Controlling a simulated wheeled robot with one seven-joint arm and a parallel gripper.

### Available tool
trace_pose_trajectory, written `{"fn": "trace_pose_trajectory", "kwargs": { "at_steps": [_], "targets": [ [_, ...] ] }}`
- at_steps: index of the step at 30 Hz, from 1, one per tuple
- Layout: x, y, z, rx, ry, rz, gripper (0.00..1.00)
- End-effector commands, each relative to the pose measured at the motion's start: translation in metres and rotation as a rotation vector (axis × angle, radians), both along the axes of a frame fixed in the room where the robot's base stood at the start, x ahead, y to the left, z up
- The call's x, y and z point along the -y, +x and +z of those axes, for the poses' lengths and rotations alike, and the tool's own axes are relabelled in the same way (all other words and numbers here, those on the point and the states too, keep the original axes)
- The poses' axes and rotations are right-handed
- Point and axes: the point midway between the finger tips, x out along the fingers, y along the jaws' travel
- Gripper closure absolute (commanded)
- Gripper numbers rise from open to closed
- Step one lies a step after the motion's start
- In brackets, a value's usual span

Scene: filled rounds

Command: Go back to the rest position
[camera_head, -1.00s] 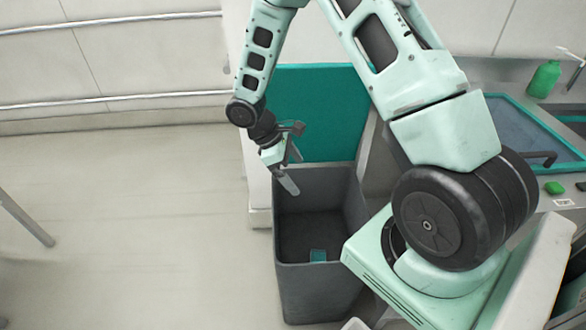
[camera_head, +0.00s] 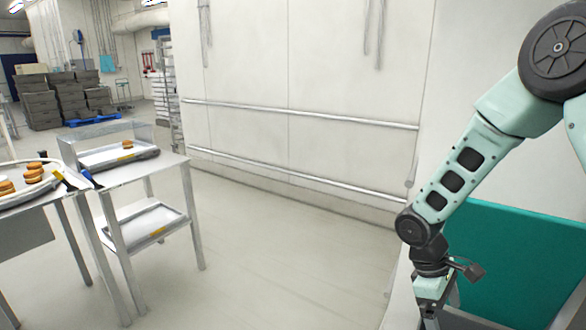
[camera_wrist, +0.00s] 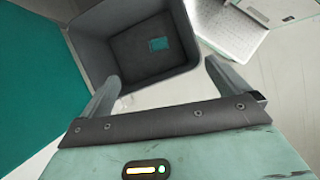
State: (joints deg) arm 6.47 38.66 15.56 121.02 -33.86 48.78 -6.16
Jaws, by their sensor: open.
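My gripper (camera_wrist: 163,75) is open and empty in the wrist view, its two fingers spread apart. Beyond the fingers is a dark grey bin (camera_wrist: 97,50) with a small teal piece (camera_wrist: 158,44) on its floor. In the head view my arm hangs down at the right edge, and the wrist end is at the lower right, with the fingertips not clearly visible. A teal panel (camera_head: 515,255) stands behind my arm and also shows at the left of the wrist view (camera_wrist: 25,80).
At the left, a table holds a round tray (camera_head: 18,195) of filled rounds. A stand beside it carries a clear-sided box (camera_head: 100,152) with one round. Grey crates (camera_head: 40,108) are stacked far back. The floor between the stand and my arm is clear.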

Motion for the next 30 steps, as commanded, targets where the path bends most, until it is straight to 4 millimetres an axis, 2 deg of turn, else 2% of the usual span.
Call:
{"fn": "trace_pose_trajectory", "kwargs": {
  "at_steps": [1,6,11,15,22,25,30],
  "targets": [
    [-0.020,-0.005,0.016,0.031,0.015,0.005,0.00],
    [-0.080,-0.034,0.059,0.114,0.081,-0.012,0.00],
    [-0.128,-0.072,0.093,0.188,0.152,-0.028,0.00],
    [-0.161,-0.111,0.118,0.247,0.220,-0.041,0.00],
    [-0.191,-0.166,0.141,0.313,0.317,-0.066,0.00],
    [-0.196,-0.178,0.145,0.327,0.342,-0.075,0.00],
    [-0.199,-0.186,0.147,0.335,0.356,-0.081,0.00]
  ]
}}
